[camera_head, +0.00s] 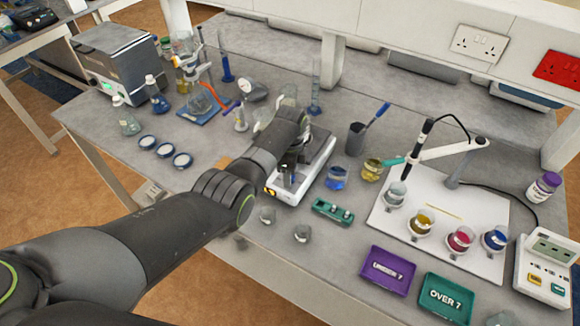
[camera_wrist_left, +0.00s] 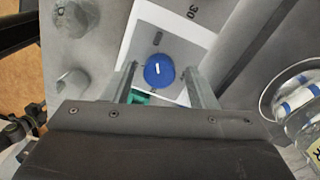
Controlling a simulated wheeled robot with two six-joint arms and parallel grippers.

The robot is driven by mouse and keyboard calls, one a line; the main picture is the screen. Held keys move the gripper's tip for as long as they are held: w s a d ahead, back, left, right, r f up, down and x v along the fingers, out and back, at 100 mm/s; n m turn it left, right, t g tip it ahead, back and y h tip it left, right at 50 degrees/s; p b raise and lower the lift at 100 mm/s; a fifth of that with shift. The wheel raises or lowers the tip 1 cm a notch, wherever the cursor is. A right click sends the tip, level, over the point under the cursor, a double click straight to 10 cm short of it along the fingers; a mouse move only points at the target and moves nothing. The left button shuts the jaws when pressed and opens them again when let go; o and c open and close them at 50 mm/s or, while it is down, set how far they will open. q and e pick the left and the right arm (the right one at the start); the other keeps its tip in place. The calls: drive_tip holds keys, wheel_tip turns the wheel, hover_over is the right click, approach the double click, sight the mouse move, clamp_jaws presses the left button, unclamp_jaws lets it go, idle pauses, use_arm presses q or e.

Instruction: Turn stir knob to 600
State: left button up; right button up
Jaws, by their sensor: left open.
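The pointer runs nearly up and down in that view, leaning slightly. My left gripper (camera_wrist_left: 161,75) is open, with one finger on each side of the knob and visible gaps between. In the head view the stirrer (camera_head: 318,176) is a white box at mid-bench, partly hidden by my left gripper (camera_head: 291,168). No scale number 600 is readable. My right gripper is not in view.
A purple tray (camera_head: 387,270) and a green tray (camera_head: 446,298) lie nearer the bench front.

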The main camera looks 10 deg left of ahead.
use_arm(q)
drive_tip(key=shift+r, duration=0.1)
wheel_tip(320, 180, up, 17)
drive_tip(key=shift+w, duration=0.35)
idle(0.4)
